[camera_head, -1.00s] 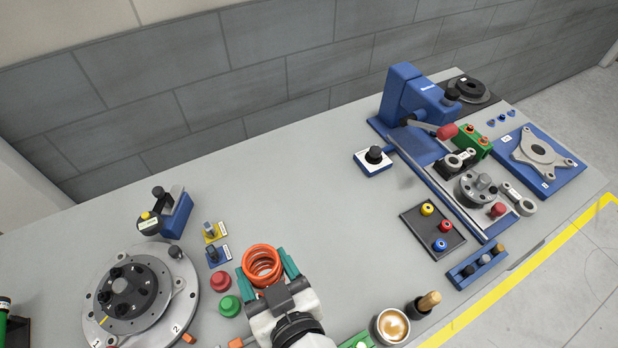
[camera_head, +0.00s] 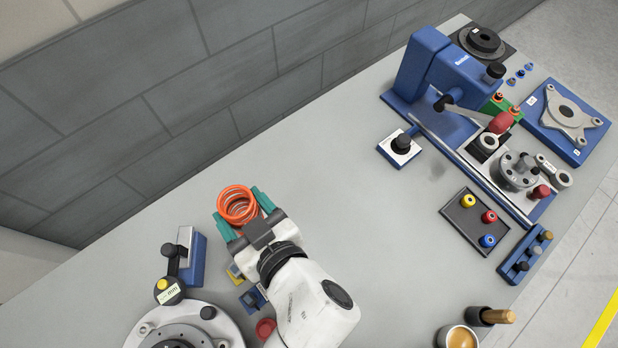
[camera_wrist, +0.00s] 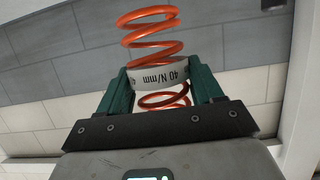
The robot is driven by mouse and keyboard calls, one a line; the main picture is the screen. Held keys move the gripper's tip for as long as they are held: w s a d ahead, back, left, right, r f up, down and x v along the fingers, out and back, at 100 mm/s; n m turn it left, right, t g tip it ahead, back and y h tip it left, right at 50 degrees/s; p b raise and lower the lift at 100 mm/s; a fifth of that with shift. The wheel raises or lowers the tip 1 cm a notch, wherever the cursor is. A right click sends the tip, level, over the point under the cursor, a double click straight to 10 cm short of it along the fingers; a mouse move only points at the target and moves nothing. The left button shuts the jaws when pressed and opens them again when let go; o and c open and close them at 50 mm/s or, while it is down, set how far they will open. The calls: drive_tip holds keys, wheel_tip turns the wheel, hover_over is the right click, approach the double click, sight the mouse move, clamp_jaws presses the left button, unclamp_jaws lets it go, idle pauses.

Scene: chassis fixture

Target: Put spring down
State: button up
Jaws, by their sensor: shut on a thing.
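The orange coil spring (camera_head: 238,204) is between the green fingers of my gripper (camera_head: 240,213) in the head view. In the wrist view the spring (camera_wrist: 150,32) has a pale band (camera_wrist: 152,74) marked "40 N/mm", and the green fingers of my gripper (camera_wrist: 162,88) are shut on that band. Coils show above and below the band. The spring appears held over the back left part of the grey table (camera_head: 330,215); its height above the surface is hard to tell.
A blue and black gauge (camera_head: 186,262) stands left of my gripper, behind a round fixture (camera_head: 150,325). Yellow and blue blocks (camera_head: 250,298) sit close beside my arm. A blue press (camera_head: 440,75), a bushing tray (camera_head: 475,220) and a coffee cup (camera_head: 458,338) are to the right. The table's middle is clear.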

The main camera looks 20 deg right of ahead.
drive_tip(key=w+d+f+b, duration=0.1)
drive_tip(key=w+d+f, duration=0.1)
drive_tip(key=w+f, duration=0.1)
drive_tip(key=w+d+f+b, duration=0.1)
drive_tip(key=w+d+f, duration=0.2)
drive_tip(key=w+f, duration=0.1)
drive_tip(key=w+d+f+b, duration=0.2)
drive_tip(key=w+d+f, duration=0.1)
drive_tip(key=w+f, duration=0.1)
drive_tip(key=shift+w+d+f, duration=0.1)
drive_tip(key=shift+w+f, duration=0.05)
drive_tip(key=shift+f, duration=0.75)
drive_tip(key=shift+f, duration=0.15)
drive_tip(key=o, duration=1.6)
drive_tip(key=shift+c, duration=0.2)
